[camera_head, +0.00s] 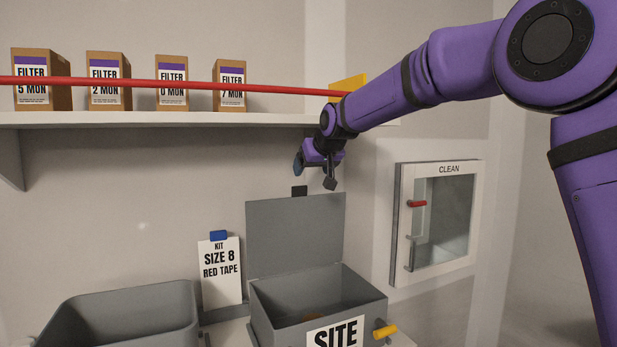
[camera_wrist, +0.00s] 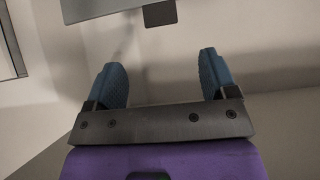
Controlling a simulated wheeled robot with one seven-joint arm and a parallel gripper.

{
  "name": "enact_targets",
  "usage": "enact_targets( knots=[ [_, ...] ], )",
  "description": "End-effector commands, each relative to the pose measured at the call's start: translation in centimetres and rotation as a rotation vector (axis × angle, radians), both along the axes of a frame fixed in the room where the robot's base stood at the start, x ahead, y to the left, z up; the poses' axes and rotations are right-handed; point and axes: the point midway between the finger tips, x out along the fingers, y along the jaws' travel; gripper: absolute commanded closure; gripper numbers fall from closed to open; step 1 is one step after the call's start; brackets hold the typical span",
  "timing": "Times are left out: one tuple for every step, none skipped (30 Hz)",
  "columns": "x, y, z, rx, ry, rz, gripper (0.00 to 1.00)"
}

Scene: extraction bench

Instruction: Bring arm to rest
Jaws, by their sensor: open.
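My gripper (camera_head: 314,178) hangs at the end of my purple arm, in front of the wall and just below the shelf's right end. It is above the raised lid of the grey SITE box. In the wrist view my gripper (camera_wrist: 163,85) shows two blue fingers set wide apart with nothing between them. The arm reaches in from the upper right, with its elbow high and the forearm sloping down to the left.
A shelf (camera_head: 200,118) carries several filter boxes behind a red bar (camera_head: 130,83). Below stand the open SITE box (camera_head: 365,303), its lid (camera_head: 295,235), a grey bin (camera_head: 130,305) and a kit card (camera_head: 220,270). A CLEAN cabinet (camera_head: 440,220) is on the right wall.

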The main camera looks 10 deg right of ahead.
Motion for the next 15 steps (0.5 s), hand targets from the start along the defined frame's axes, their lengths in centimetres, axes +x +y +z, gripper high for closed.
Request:
enact_targets(
  knots=[
    [-0.3, -0.3, 0.2, -0.001, 0.001, -0.002, 0.21],
    [-0.6, -0.5, 0.3, -0.002, 0.003, -0.004, 0.21],
    [-1.2, -0.9, 0.5, -0.005, 0.008, -0.009, 0.21],
    [-1.8, -1.3, 0.6, -0.006, 0.013, -0.012, 0.21],
    [-2.5, -1.8, 0.9, -0.009, 0.017, -0.017, 0.21],
    [-3.6, -2.5, 1.1, -0.013, 0.026, -0.024, 0.21],
    [-4.6, -3.1, 1.3, -0.016, 0.035, -0.03, 0.21],
    [-5.7, -3.8, 1.5, -0.02, 0.043, -0.037, 0.21],
    [-7.2, -4.7, 1.7, -0.024, 0.055, -0.047, 0.21],
    [-8.4, -5.4, 1.8, -0.028, 0.066, -0.054, 0.21],
    [-9.6, -6.1, 1.8, -0.031, 0.076, -0.062, 0.21],
    [-11.1, -7.0, 1.8, -0.035, 0.089, -0.071, 0.21],
    [-12.3, -7.6, 1.8, -0.039, 0.101, -0.079, 0.21],
    [-13.5, -8.2, 1.8, -0.042, 0.11, -0.087, 0.21],
    [-15.1, -9.1, 1.7, -0.046, 0.124, -0.097, 0.21]
  ],
)
